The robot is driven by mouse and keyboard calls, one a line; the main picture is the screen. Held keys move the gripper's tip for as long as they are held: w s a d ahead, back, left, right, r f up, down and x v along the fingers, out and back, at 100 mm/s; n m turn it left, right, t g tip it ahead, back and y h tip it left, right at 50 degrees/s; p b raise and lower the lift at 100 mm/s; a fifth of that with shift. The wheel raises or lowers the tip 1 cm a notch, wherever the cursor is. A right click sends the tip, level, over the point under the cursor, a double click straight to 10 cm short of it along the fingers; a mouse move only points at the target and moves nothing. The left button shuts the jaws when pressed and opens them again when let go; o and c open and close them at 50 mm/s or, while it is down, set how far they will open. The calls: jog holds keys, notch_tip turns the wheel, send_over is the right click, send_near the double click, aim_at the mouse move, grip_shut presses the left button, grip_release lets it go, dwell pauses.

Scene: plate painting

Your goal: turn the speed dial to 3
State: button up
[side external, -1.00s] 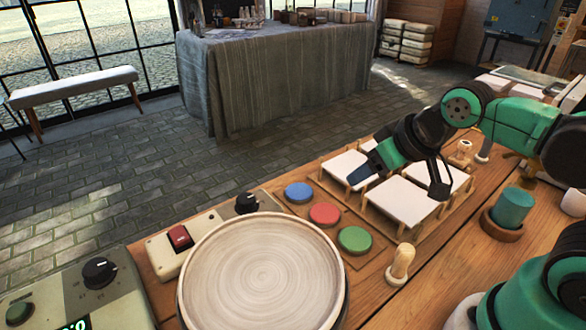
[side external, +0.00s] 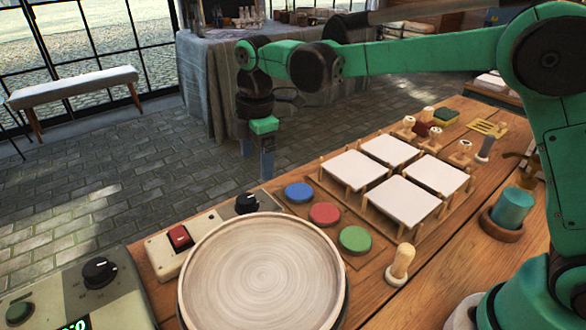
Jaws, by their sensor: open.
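A black dial (side external: 247,203) with a white pointer mark sits on the cream control box (side external: 160,244), beside a red switch (side external: 180,238). Another black dial (side external: 100,272) is on the grey-green box (side external: 70,262) at the lower left. No label shows which one is the speed dial, and I cannot read any numbers around either. My gripper (side external: 257,164) points down, open and empty. In the picture it is just above the dial by the red switch, apart from it. The round pale plate (side external: 265,270) stands in front of the cream box.
Blue (side external: 299,192), red (side external: 325,214) and green (side external: 355,240) round pads lie right of the dial. White tiles (side external: 405,199) on pegged racks are further right. A wooden-handled tool (side external: 400,264) stands near the plate. A teal cylinder (side external: 513,208) stands at the right.

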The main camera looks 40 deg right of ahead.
aim_at(247, 197)
jog(key=a+f+n, duration=0.1)
jog(key=w+a+f+n+g, duration=0.1)
jog(key=f, duration=0.1)
jog(key=shift+w+n, duration=0.15)
jog(key=shift+n, duration=0.25)
jog(key=shift+f, duration=2.8)
grip_shut()
